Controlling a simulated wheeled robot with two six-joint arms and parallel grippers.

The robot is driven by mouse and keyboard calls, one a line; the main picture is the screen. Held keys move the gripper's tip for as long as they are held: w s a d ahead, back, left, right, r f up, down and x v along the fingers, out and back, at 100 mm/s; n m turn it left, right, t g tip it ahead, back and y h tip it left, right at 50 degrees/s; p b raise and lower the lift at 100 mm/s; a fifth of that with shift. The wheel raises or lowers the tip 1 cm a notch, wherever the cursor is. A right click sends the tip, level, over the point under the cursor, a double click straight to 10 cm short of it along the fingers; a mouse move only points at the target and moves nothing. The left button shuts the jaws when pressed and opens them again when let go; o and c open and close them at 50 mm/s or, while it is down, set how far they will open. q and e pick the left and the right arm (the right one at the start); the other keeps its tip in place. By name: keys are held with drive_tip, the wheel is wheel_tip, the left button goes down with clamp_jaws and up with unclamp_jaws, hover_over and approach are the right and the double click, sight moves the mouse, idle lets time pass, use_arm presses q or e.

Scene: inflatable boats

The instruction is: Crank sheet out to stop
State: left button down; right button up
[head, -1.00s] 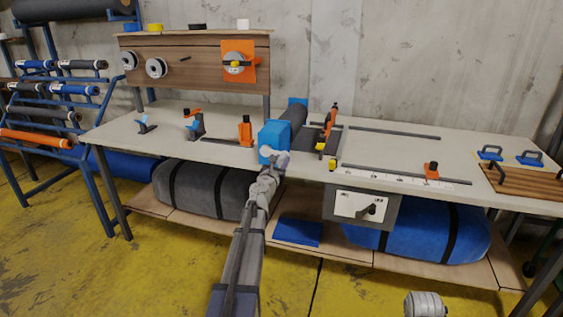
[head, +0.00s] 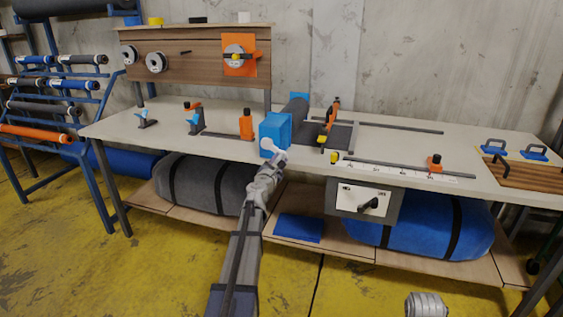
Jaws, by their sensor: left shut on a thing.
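A dark grey roll (head: 294,110) lies on the bench between blue end blocks, the nearer one a large blue box (head: 283,131). My left gripper (head: 271,149) is at the front face of this box, shut on what appears to be its crank handle. The gripper hides most of the handle. An orange stop (head: 434,164) stands on the scale rail further right, apart from the sheet.
The workbench (head: 480,150) has small clamps and an orange block (head: 246,124) on its left. A control box with a black knob (head: 369,205) hangs under the front edge. The bench between sheet and stop is clear.

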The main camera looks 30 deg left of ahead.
use_arm(q)
drive_tip(key=s+a+f+m+b, duration=0.2)
drive_tip(key=a+m, duration=0.8)
drive_tip(key=m, duration=0.7)
drive_tip(key=shift+s+f, duration=0.15)
drive_tip(key=shift+m, duration=0.3)
drive_tip(key=c, duration=0.6)
unclamp_jaws()
drive_tip(key=shift+s, duration=0.1)
drive_tip(key=shift+v, duration=3.85)
